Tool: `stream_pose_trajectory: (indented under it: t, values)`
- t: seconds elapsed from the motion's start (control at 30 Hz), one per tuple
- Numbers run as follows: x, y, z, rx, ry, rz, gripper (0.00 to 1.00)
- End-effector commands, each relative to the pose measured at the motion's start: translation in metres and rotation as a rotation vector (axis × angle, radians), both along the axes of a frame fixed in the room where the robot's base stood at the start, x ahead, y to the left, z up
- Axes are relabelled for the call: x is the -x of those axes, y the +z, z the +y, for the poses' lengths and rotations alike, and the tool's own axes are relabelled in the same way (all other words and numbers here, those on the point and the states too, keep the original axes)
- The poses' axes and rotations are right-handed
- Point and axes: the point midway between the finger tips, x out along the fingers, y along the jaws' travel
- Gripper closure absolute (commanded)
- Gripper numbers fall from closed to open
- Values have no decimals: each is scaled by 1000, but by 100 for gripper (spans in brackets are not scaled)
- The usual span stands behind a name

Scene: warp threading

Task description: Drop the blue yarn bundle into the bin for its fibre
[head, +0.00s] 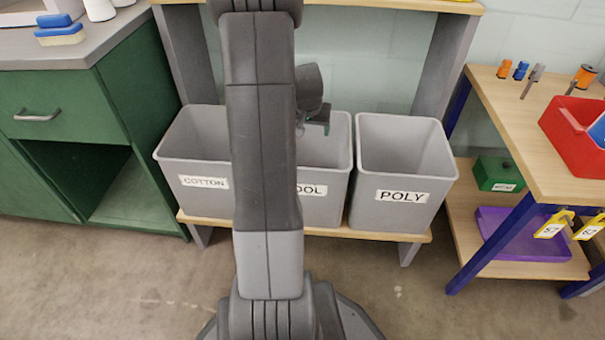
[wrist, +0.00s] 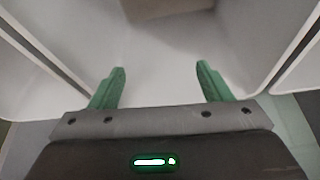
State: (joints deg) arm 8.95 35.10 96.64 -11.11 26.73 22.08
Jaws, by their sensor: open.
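Three grey bins stand side by side on a low wooden shelf: one labelled COTTON (head: 198,150), a middle one (head: 335,165) whose label is partly covered and reads "OOL", and one labelled POLY (head: 403,170). My gripper (head: 318,122) is over the middle bin, with its green fingers pointing down. In the wrist view my gripper (wrist: 160,72) is open, with nothing between its fingers, and a pale bin interior lies beyond it. No blue yarn bundle shows in either view. My arm covers part of the COTTON and middle bins.
A green cabinet (head: 75,110) stands left, with a blue brush (head: 60,36) on its top. A wooden bench (head: 525,125) at right carries a red bin (head: 575,130) and spools. A purple tray (head: 525,245) and green box (head: 498,173) sit below. A brownish patch shows at the wrist view's top.

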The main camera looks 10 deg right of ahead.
Motion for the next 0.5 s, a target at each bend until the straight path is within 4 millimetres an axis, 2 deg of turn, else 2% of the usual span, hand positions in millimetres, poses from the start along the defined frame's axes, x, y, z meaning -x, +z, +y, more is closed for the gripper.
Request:
stream_pose_trajectory:
  t: [0.13,0.23,0.5]
  values:
    - [1,4,1,0,0,-1,28]
    - [5,16,2,0,0,-1,28]
    - [25,73,11,0,0,-3,28]
